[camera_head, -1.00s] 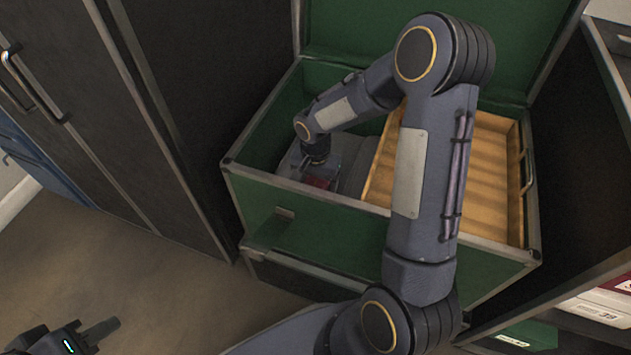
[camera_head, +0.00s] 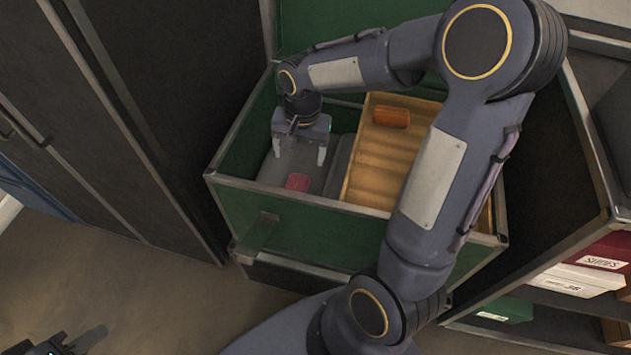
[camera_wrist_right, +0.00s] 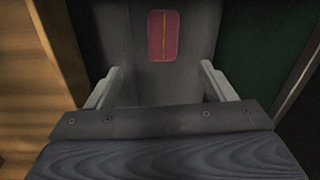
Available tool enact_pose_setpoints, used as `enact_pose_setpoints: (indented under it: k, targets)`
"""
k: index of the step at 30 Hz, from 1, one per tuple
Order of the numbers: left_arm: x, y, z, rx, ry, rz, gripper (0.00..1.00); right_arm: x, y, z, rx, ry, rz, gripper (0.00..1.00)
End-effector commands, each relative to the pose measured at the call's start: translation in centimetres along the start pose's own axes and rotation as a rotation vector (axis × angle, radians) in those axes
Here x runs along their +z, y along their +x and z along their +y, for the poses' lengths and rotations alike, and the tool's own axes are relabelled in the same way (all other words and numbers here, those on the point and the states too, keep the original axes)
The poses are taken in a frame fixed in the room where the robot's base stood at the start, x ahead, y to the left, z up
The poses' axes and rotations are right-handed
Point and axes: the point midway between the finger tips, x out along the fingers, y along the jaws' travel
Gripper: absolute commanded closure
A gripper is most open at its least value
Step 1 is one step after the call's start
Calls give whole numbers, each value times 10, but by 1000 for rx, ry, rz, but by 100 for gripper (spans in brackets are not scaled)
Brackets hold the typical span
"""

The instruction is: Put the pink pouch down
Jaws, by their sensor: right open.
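The pink pouch (camera_head: 298,182) lies on the grey floor of the green trunk (camera_head: 330,222), near its front wall at the left. In the right wrist view the pouch (camera_wrist_right: 163,36) is flat, with a thin lighter line down its middle, beyond the fingertips. My right gripper (camera_head: 299,155) is open and empty inside the trunk, above and behind the pouch and apart from it. Its two spread fingers (camera_wrist_right: 161,78) also show in the right wrist view. My left gripper (camera_head: 75,347) is only partly in view at the bottom left corner, away from the trunk.
A wooden tray (camera_head: 375,162) fills the trunk's right part and holds an orange roll (camera_head: 391,117). The trunk's lid stands open behind. A dark cabinet (camera_head: 60,110) stands at the left. A shelf with boxes (camera_head: 575,280) stands at the right.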

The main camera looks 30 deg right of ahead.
Motion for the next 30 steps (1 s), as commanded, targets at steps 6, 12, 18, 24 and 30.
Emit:
enact_pose_setpoints:
  k: [6, 12, 18, 24, 30]
  targets:
    - [0, 0, 0, 0, 0, 0, 67, 66, -65, 42, -206, -238, 69, 24]
    - [0, 0, 0, 0, 0, 0, 67, 128, -85, 69, -364, -459, 177, 24]
    - [0, 0, 0, 0, 0, 0, 67, 160, -85, 78, -441, -588, 256, 24]
    - [0, 0, 0, 0, 0, 0, 67, 166, -84, 79, -453, -615, 271, 24]
    - [0, -1, 0, 0, 0, 0, 67, 165, -86, 79, -452, -614, 271, 24]
